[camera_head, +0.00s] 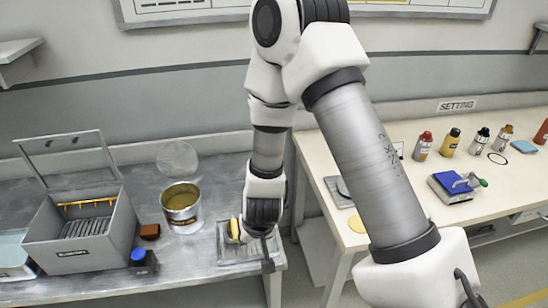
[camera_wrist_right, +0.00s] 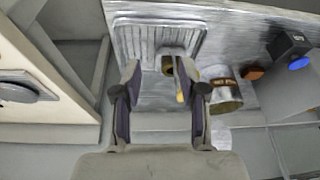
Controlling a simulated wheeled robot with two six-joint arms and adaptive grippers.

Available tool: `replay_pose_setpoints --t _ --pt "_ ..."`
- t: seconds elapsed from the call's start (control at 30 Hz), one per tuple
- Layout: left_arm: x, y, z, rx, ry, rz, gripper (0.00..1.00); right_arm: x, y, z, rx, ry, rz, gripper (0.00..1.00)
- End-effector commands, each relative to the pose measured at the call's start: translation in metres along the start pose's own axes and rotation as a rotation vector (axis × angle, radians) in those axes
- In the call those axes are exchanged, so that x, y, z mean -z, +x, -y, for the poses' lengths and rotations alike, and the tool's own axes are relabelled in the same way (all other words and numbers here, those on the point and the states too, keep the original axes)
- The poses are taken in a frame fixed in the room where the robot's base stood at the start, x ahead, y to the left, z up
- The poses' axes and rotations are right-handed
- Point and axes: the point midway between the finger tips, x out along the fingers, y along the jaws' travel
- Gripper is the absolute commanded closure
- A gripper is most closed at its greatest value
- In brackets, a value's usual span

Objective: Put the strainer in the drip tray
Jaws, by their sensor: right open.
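The drip tray (camera_head: 226,256) is a grey ribbed tray at the right end of the grey metal bench; its ribs and rim (camera_wrist_right: 124,38) also show in the wrist view. The strainer (camera_head: 234,230), with yellow parts, is at the tray, partly hidden by my right gripper (camera_head: 253,246). In the wrist view the strainer (camera_wrist_right: 180,98) shows beside the right-hand finger, over the near part of the tray. I cannot tell whether it rests fully on the tray floor. My right gripper (camera_wrist_right: 158,68) is open, its fingers apart above the tray. My left gripper is not in view.
A cream table (camera_head: 400,180) with several bottles stands right, across a gap.

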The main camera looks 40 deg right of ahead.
Motion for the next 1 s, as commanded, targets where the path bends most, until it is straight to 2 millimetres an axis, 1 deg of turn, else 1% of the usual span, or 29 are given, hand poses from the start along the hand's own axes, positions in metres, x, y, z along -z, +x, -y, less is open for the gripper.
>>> replay_pose_setpoints --t 0.03,0.07,0.1,0.13,0.17,0.2,0.23,0.3,0.33,0.4,0.43,1.0 --pt "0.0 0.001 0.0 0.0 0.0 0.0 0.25 -0.037 0.028 -0.009 -0.035 -0.078 0.06 0.58" --pt "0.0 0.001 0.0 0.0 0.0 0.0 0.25 -0.058 0.042 -0.014 -0.044 -0.125 0.089 0.58" --pt "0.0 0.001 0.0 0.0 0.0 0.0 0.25 -0.089 0.059 -0.019 -0.048 -0.188 0.132 0.58" --pt "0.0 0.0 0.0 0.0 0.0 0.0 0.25 -0.112 0.07 -0.023 -0.044 -0.23 0.165 0.58" --pt "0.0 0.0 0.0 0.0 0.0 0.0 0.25 -0.134 0.078 -0.025 -0.035 -0.268 0.197 0.58" --pt "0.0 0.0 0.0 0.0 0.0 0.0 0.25 -0.161 0.086 -0.028 -0.019 -0.309 0.236 0.58" --pt "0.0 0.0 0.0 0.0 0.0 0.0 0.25 -0.179 0.091 -0.03 -0.005 -0.334 0.264 0.58" --pt "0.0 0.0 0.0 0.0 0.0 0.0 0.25 -0.211 0.096 -0.032 0.025 -0.371 0.311 0.58" --pt "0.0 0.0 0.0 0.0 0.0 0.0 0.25 -0.219 0.097 -0.032 0.035 -0.382 0.324 0.58" --pt "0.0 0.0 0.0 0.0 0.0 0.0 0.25 -0.229 0.098 -0.032 0.047 -0.391 0.337 0.58" --pt "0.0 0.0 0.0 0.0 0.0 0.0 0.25 -0.23 0.098 -0.032 0.049 -0.391 0.338 0.58" --pt "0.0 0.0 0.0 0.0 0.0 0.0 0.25 -0.228 0.098 -0.032 0.048 -0.39 0.336 0.58"
